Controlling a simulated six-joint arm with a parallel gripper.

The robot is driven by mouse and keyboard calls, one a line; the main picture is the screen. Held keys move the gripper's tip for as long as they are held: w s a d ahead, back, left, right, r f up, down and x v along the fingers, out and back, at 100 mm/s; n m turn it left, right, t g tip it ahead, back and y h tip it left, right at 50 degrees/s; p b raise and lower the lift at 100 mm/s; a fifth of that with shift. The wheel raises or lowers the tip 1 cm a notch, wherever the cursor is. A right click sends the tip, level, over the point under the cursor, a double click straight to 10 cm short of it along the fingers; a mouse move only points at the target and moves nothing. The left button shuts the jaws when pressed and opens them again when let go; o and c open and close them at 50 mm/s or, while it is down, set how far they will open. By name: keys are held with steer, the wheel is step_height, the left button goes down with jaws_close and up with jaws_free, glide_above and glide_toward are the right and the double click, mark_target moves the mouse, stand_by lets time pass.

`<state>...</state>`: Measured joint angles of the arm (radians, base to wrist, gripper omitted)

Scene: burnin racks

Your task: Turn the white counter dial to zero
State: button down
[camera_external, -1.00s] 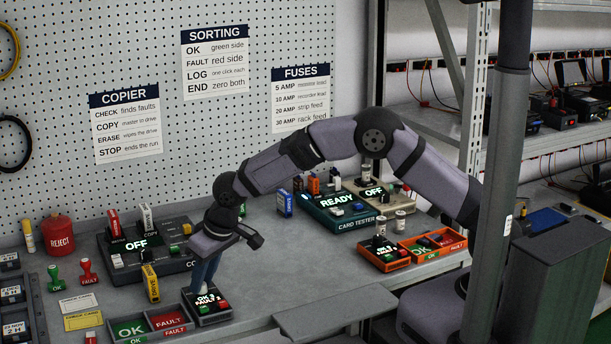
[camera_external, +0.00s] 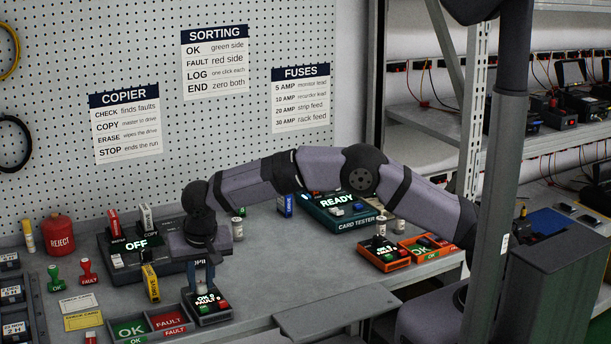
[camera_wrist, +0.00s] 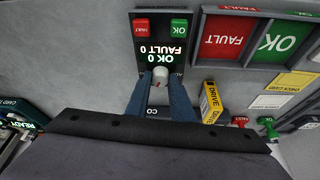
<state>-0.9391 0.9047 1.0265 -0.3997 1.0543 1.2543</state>
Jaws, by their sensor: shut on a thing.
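The counter (camera_external: 215,317) is a small dark box with a lit display, a red button and a green button at the front of the bench. In the wrist view its display (camera_wrist: 160,52) appears upside down and reads OK 0 and FAULT 0. The white dial (camera_wrist: 161,76) stands on the counter, between my blue fingertips. My gripper (camera_external: 206,280) points down over the counter and is shut on the dial; it also shows in the wrist view (camera_wrist: 160,88). In the external view the fingers partly hide the dial.
A tray with green OK and red FAULT compartments (camera_external: 150,327) stands close at the counter's left. A yellow DRIVE block (camera_external: 151,283) and the copier (camera_external: 122,262) are just behind. Bare bench lies between.

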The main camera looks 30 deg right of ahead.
stand_by(0.4)
steer(key=c, duration=1.6)
jaws_free()
steer(key=shift+o, duration=0.2)
steer(key=shift+r, duration=0.1)
steer(key=b+v, duration=0.1)
steer(key=v, duration=0.6)
steer(key=shift+b, duration=0.3)
steer(key=shift+s, duration=0.1)
